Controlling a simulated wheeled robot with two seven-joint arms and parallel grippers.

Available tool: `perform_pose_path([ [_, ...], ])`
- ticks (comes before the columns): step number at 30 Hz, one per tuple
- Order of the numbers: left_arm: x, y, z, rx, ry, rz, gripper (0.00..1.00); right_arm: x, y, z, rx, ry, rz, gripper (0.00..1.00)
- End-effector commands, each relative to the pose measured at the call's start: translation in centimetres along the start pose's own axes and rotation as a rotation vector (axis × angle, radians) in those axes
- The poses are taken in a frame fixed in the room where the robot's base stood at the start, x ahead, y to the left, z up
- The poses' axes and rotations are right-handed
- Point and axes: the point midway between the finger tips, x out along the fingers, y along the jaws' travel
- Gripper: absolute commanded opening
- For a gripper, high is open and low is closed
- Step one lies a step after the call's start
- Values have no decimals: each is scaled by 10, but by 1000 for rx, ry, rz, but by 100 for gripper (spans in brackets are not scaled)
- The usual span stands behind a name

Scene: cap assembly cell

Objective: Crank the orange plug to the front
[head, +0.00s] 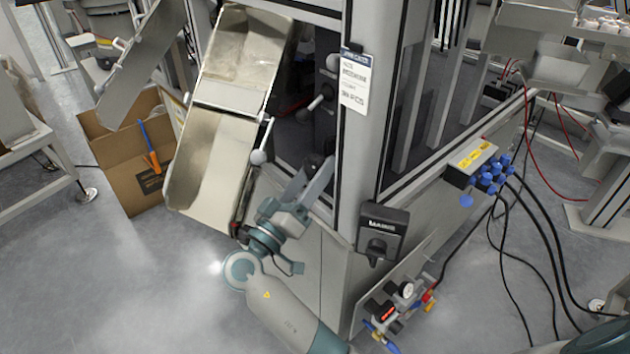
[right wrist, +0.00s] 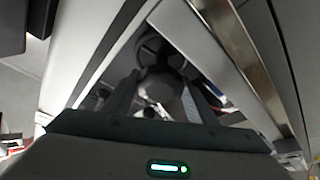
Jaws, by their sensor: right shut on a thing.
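No orange plug can be made out in either view. My right gripper (head: 318,172) reaches up to the dark opening in the front of the machine cabinet (head: 346,190). Its jaws are shut on a dark part, which is mostly hidden by the gripper in the head view. In the right wrist view, a dark round part (right wrist: 160,82) shows between the two black fingers of the right gripper (right wrist: 158,100). A crank arm with a pale ball knob (head: 316,102) is above the gripper in the opening. My left gripper is not in view.
A cardboard box (head: 125,180) stands on the floor at left. A black switch box (head: 382,232) is on the cabinet corner. The floor at lower left is clear.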

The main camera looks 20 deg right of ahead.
Motion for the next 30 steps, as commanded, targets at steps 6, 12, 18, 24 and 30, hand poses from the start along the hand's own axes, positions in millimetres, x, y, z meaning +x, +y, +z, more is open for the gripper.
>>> perform_pose_path([
  [6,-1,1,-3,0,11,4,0,2,1,-2,5,2,3,29],
  [12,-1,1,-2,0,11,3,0,2,1,-2,5,2,4,59],
  [18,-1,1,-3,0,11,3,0,1,1,-1,4,1,2,59],
  [24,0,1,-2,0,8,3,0,0,0,0,3,1,2,59],
  [30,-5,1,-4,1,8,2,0,1,1,-2,-7,1,-2,59],
])
